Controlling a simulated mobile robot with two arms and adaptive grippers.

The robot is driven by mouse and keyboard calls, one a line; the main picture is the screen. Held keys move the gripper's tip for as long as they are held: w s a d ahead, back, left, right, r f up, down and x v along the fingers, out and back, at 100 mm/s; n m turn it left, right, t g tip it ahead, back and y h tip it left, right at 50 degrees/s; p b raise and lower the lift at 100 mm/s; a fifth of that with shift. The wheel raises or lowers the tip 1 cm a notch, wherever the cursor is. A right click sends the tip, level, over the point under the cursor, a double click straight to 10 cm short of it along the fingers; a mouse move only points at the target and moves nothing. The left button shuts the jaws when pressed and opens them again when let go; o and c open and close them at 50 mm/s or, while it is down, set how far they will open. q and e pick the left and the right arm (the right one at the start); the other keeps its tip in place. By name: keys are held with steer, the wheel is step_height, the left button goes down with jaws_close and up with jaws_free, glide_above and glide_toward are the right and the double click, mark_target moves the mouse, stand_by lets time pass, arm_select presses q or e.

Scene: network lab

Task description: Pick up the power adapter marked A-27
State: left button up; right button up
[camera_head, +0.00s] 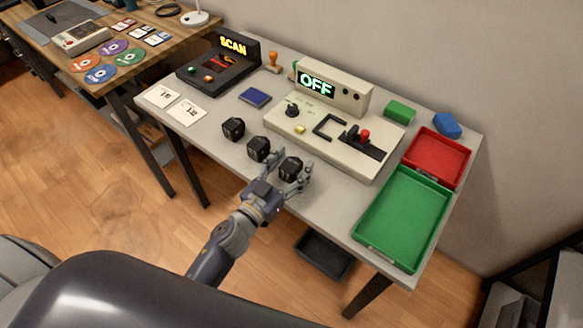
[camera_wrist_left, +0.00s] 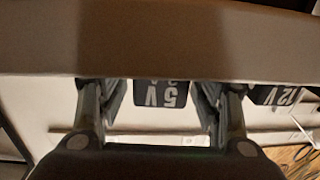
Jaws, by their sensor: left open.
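Three black power adapters stand in a row near the table's front edge: a left one (camera_head: 233,128), a middle one (camera_head: 259,149) and a right one (camera_head: 290,168). My left gripper (camera_head: 289,175) is open at the right adapter, its fingers on either side of it. In the left wrist view, an adapter with an upside-down "5 V" label (camera_wrist_left: 160,93) sits between the open fingers (camera_wrist_left: 160,104). Another label reading "12 V" (camera_wrist_left: 278,95) shows to the right. No A-27 marking can be read. My right gripper is not in view.
Behind the adapters stands a beige test unit (camera_head: 330,125) whose display reads OFF. A green tray (camera_head: 402,218) and a red tray (camera_head: 437,157) are at the right. A black SCAN device (camera_head: 218,70) and two white cards (camera_head: 187,112) are at the left.

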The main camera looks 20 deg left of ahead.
arm_select(q)
steer(key=shift+c, duration=0.2)
steer(key=c, duration=1.2)
steer(key=shift+c, duration=0.2)
steer(key=shift+r, duration=0.1)
